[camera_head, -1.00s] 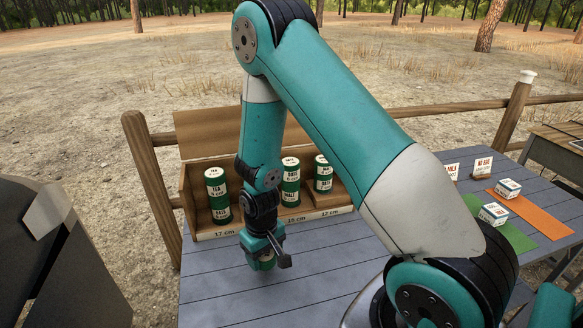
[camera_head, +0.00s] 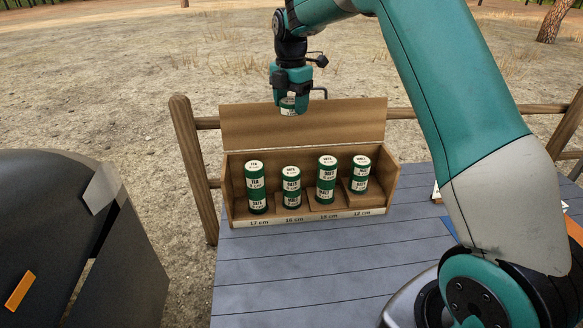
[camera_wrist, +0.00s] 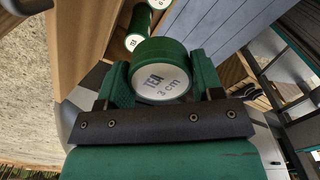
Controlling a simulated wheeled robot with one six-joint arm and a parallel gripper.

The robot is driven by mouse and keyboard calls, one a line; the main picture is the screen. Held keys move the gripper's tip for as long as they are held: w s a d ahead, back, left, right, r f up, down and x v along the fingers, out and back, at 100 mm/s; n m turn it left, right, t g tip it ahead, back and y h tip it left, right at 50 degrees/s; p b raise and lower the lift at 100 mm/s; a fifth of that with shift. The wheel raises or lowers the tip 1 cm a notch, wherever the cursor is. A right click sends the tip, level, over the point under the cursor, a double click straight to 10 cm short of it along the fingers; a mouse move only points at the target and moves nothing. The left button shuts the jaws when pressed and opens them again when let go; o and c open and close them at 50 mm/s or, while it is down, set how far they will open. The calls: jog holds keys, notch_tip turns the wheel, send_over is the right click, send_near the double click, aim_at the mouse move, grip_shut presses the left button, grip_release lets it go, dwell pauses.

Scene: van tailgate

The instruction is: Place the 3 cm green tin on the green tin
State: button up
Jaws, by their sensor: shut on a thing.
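My gripper (camera_head: 288,108) is shut on a small green tin (camera_head: 287,102) with a white lid. In the wrist view the tin's lid (camera_wrist: 162,80) reads TEA 3 cm between the two fingers. My gripper holds it high, above the box's raised back panel. Below, green tins stand in stacks in an open wooden box (camera_head: 330,211): a TEA stack (camera_head: 255,188) at the left, then a DATE-labelled stack (camera_head: 291,188), a third stack (camera_head: 327,180) and a shorter-looking one (camera_head: 360,175) at the right. The small labels are partly hard to read.
The box front carries labels of 17 cm, several others and 12 cm. The grey slatted table (camera_head: 320,270) is clear in front of the box. A wooden fence post (camera_head: 195,165) stands at left, and a dark van part (camera_head: 80,230) is at far left.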

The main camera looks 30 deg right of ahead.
aim_at(291, 171)
jog(key=shift+r+n, duration=0.3)
notch_tip(291, 171, down, 20)
jog(key=p, duration=0.3)
jog(key=shift+w+d+r+p, duration=0.1)
jog(key=shift+r+p, duration=0.1)
jog(key=shift+p, duration=0.1)
jog(key=shift+f, duration=0.2)
jog(key=o, duration=0.9)
jog(key=shift+o, duration=0.2)
jog(key=shift+r, duration=0.1)
